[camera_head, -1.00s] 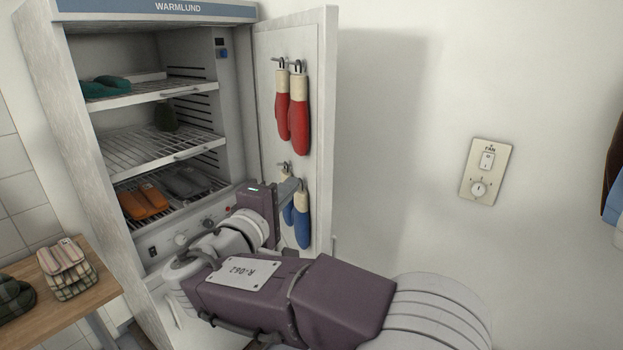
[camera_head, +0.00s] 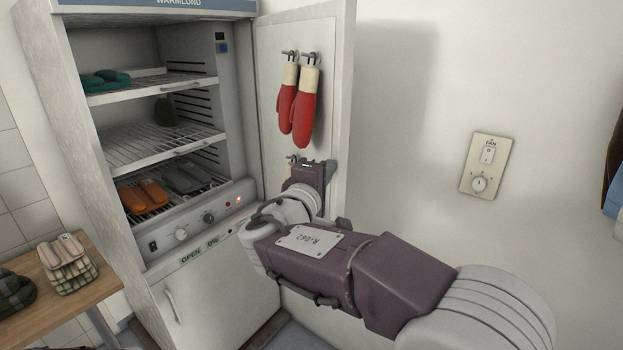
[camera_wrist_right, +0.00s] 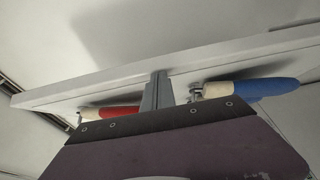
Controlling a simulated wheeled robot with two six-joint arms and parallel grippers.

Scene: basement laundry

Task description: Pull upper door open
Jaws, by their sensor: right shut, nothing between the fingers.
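The upper door (camera_head: 268,75) of the drying cabinet (camera_head: 32,75) stands wide open to the right, its inner face in view. Red mittens (camera_head: 304,110) hang on it from hooks; they also show in the right wrist view (camera_wrist_right: 118,111). My left gripper is out of view.
The open cabinet holds wire shelves with teal slippers (camera_head: 105,80) and orange slippers (camera_head: 143,195). The lower door (camera_head: 220,290) is shut. A wooden table (camera_head: 62,300) with checked slippers stands at the left. A fan switch (camera_head: 487,165) is on the wall.

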